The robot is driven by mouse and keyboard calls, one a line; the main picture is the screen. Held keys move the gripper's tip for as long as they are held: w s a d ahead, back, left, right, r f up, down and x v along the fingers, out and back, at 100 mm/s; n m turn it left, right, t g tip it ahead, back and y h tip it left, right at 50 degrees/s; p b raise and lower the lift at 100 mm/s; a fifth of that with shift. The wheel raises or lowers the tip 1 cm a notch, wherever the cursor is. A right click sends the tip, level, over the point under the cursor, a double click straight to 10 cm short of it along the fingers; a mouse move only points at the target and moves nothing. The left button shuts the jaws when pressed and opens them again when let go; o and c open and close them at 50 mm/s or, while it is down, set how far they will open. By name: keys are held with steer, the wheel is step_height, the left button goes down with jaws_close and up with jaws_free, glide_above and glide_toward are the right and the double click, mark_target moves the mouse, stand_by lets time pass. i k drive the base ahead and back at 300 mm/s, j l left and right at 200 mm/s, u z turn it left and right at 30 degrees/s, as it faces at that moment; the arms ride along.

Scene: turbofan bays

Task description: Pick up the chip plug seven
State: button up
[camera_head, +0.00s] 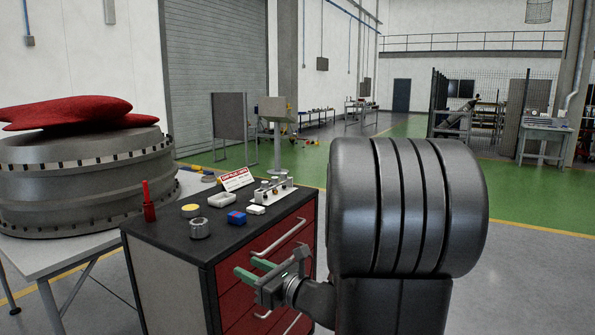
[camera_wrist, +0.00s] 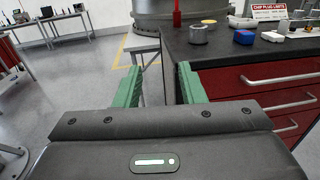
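A light rack (camera_head: 284,195) holding several small metallic plugs stands at the back right of the black tool cabinet top (camera_head: 168,228). I cannot tell which plug is number seven. A white and red sign (camera_head: 237,179) stands beside the rack; in the wrist view it reads "CHIP PLUG LIMITS" (camera_wrist: 268,10). My gripper (camera_head: 251,269) is in front of the cabinet's drawers, below its top edge, well apart from the rack. Its two green fingers are apart with nothing between them, as the wrist view also shows (camera_wrist: 159,72).
On the cabinet top are a metal cylinder (camera_head: 200,229), a blue block (camera_head: 236,217), a white block (camera_head: 256,210), a grey oval tray (camera_head: 222,200), a yellow-topped round tin (camera_head: 190,211) and a red upright tool (camera_head: 149,208). Drawer handles (camera_head: 279,237) stick out near my gripper. A large engine part (camera_head: 85,185) stands left.

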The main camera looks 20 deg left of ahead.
mark_target(284, 175)
steer(key=i+j, duration=0.2)
steer(key=i, duration=0.35)
steer(key=i+j+z, duration=0.15)
steer(key=i, duration=0.4)
steer(key=i+j, duration=0.35)
steer(key=i, duration=0.15)
steer(key=i+j+z, duration=0.15)
steer(key=i, duration=0.4)
steer(key=j, duration=0.1)
